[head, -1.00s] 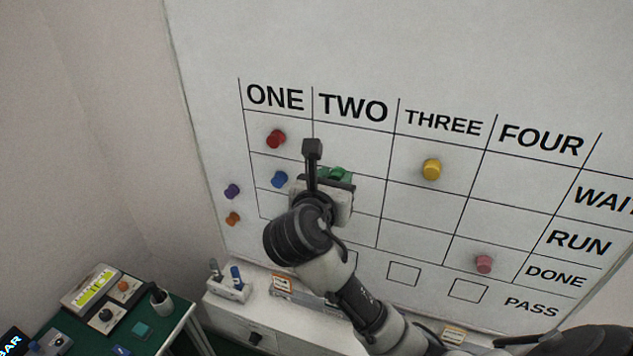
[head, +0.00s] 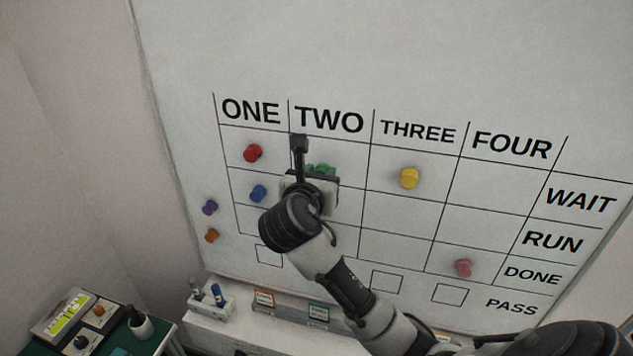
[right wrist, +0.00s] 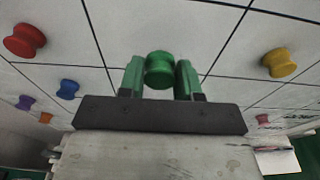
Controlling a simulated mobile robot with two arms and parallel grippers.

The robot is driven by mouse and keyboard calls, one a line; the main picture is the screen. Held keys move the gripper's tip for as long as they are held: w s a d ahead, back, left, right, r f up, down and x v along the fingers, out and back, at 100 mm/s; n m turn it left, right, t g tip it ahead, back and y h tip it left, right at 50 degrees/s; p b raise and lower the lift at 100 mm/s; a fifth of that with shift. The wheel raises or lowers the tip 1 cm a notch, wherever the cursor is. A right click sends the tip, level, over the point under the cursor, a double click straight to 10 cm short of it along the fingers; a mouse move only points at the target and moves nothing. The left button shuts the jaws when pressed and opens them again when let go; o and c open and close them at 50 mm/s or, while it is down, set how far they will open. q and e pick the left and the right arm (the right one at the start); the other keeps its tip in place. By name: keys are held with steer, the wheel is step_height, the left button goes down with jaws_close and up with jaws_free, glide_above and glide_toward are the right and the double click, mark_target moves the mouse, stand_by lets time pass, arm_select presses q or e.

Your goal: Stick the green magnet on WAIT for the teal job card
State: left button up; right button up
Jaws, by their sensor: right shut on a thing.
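The green magnet (head: 321,170) is held between the fingers of my right gripper (right wrist: 160,78). It also shows in the right wrist view (right wrist: 160,70). In the head view it overlaps the lower part of the WAIT row under TWO, partly hidden by the gripper. I cannot tell whether it touches the board. The WAIT label (head: 580,201) is at the right end of the top row. A teal-edged job card (head: 318,312) stands on the ledge below the board, in line with the TWO column. My left gripper is not in view.
On the whiteboard (head: 400,60) are red (head: 252,153), blue (head: 258,193), yellow (head: 409,178) and pink (head: 463,268) magnets. Purple (head: 209,207) and orange (head: 211,235) magnets are left of the grid. An orange-edged card (head: 264,298) stands on the ledge. A green table (head: 150,345) is lower left.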

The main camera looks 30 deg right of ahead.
mark_target(324, 168)
steer(key=shift+x, duration=1.15)
steer(key=shift+w+d+r, duration=0.2)
steer(key=shift+w+d, duration=0.05)
steer(key=shift+d, duration=0.1)
steer(key=o, duration=1)
